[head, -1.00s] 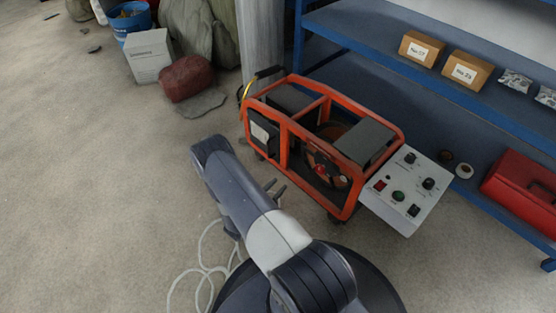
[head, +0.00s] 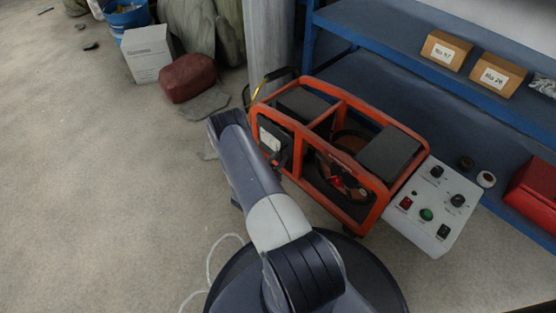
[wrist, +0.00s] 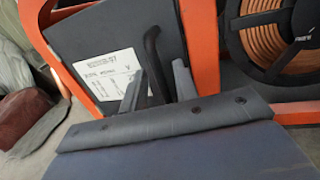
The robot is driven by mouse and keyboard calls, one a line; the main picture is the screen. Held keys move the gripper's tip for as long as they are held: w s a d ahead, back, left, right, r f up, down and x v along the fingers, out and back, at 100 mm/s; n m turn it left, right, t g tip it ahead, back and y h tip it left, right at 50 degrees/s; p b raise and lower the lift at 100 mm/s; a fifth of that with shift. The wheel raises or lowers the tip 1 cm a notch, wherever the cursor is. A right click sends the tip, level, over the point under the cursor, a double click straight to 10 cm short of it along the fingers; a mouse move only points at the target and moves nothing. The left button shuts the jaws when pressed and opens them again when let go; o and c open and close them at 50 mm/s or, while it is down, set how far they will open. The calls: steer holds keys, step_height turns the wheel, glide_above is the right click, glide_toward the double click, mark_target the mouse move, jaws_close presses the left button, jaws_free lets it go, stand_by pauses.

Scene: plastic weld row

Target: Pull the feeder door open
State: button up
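The feeder door (wrist: 172,55) is a dark panel with a white printed label, set in the orange frame of the wire feeder. In the head view the door (head: 270,136) is at the feeder's left end, partly hidden by my arm. It looks shut. A dark upright bar handle (wrist: 153,55) stands out from the door, right of the label. My gripper (wrist: 158,86) is open, one finger on each side of the handle's lower part, with gaps visible. In the head view my gripper (head: 278,160) is close to the door and mostly hidden.
A copper wire spool (wrist: 285,40) sits right of the door. A control panel (head: 432,207) juts from the feeder's right end. Blue shelving (head: 375,85) stands behind. A red-brown bag (head: 187,78) lies back left.

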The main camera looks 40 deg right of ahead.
jaws_close()
steer(key=shift+a, duration=0.15)
stand_by(0.4)
